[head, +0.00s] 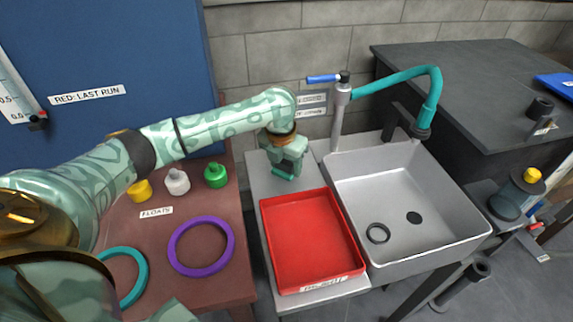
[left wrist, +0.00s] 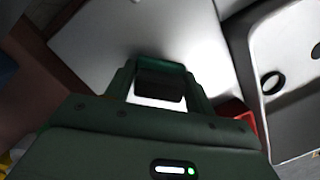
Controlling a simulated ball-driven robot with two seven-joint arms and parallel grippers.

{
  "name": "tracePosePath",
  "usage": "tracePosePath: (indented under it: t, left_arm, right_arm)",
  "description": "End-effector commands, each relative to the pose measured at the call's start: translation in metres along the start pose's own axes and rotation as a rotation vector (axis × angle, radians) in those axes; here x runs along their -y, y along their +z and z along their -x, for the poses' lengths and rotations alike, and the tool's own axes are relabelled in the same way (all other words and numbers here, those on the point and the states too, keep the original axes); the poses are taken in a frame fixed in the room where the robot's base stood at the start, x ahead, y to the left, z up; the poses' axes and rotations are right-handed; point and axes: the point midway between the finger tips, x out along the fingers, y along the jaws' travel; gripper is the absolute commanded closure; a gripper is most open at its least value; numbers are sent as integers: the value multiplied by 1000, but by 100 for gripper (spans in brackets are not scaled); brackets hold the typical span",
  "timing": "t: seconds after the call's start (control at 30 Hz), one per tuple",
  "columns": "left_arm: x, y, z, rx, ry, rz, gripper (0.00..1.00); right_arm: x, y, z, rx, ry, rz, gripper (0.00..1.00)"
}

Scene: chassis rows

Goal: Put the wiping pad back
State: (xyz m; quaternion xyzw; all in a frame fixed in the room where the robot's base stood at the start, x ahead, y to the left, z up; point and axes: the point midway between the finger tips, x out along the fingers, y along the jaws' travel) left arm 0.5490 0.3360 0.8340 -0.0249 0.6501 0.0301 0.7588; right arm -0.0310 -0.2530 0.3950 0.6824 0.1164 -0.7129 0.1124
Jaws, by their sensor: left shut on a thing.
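My left gripper (head: 287,172) is over the pale counter beside the sink, just behind the red tray. In the left wrist view its two green fingers (left wrist: 160,88) are shut on a dark block (left wrist: 160,82), which looks like the wiping pad. The block sits between the fingertips, with the pale counter (left wrist: 140,30) beyond. The head view does not show the pad clearly, as the gripper hides it. I cannot tell whether the pad touches the counter. My right gripper is not in view.
A red tray (head: 308,288) lies in front of the gripper. The grey sink (head: 450,240) with a teal-hosed tap (head: 342,100) stands to the right, a black ring (head: 378,233) inside. At left, a brown table (head: 200,286) holds floats and rings, including a purple ring (head: 175,260).

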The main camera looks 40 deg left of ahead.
Motion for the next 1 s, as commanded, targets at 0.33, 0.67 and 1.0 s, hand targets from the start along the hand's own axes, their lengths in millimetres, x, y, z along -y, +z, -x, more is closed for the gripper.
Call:
tracePosePath:
  t: [0.33, 0.67, 1.0]
  left_arm:
    - [0, 0, -1, 1, 0, 0, 24]
    - [0, 1, 6, 2, 0, 0, 24]
    - [0, 2, 85, 7, 0, 0, 24]
  right_arm:
    - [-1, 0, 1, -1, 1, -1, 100]
    - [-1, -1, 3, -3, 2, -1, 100]
    - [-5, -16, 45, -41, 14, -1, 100]
